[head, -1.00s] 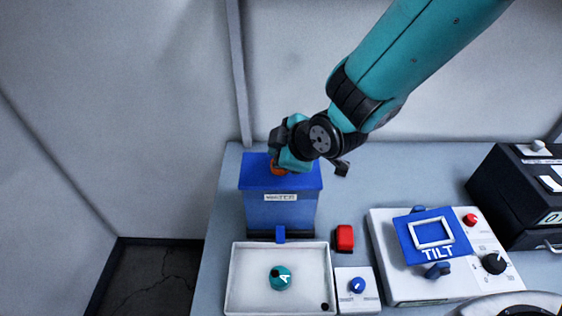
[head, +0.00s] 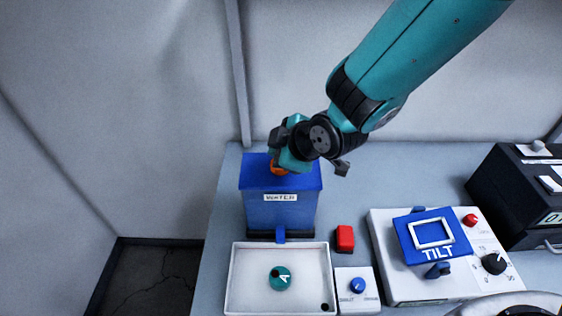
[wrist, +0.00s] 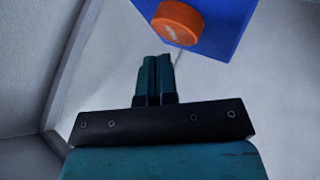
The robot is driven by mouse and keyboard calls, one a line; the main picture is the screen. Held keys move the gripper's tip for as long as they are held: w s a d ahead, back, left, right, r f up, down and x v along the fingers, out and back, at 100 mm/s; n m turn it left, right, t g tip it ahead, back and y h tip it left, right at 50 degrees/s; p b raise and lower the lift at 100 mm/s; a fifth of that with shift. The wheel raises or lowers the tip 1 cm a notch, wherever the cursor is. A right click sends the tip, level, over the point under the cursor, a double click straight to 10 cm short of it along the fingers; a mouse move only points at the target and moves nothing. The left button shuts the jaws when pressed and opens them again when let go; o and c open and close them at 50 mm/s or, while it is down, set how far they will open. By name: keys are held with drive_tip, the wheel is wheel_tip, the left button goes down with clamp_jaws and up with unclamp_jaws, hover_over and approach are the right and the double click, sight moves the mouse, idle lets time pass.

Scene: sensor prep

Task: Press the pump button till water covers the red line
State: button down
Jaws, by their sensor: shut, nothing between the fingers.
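The blue water box (head: 281,211) stands behind the white tray (head: 240,300). Its orange pump button (head: 278,170) is on top, partly hidden by my gripper (head: 283,150). In the wrist view the button (wrist: 178,22) is just beyond my shut, empty fingertips (wrist: 157,60), with a visible gap in the picture. A thin, faint red line (head: 283,248) runs along the tray's back wall. A teal round piece marked A (head: 281,278) sits in the tray. I cannot make out a water level. The blue spout (head: 280,234) points at the tray.
A red block (head: 345,238) and a small white panel with a blue knob (head: 358,286) are right of the tray. A white box with a blue TILT plate (head: 435,236) and a black instrument (head: 520,200) stand further right. Walls close in behind and left.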

idle(0.3)
drive_tip(key=shift+f+b, duration=0.45)
drive_tip(key=shift+b, duration=0.1)
drive_tip(key=shift+f+b, duration=0.7)
idle(0.6)
idle(0.4)
drive_tip(key=shift+r+p, duration=0.75)
drive_tip(key=shift+r, duration=0.4)
drive_tip(key=shift+r, duration=0.1)
drive_tip(key=shift+r+p, duration=1.75)
drive_tip(key=shift+r, duration=0.75)
drive_tip(key=shift+f, duration=0.1)
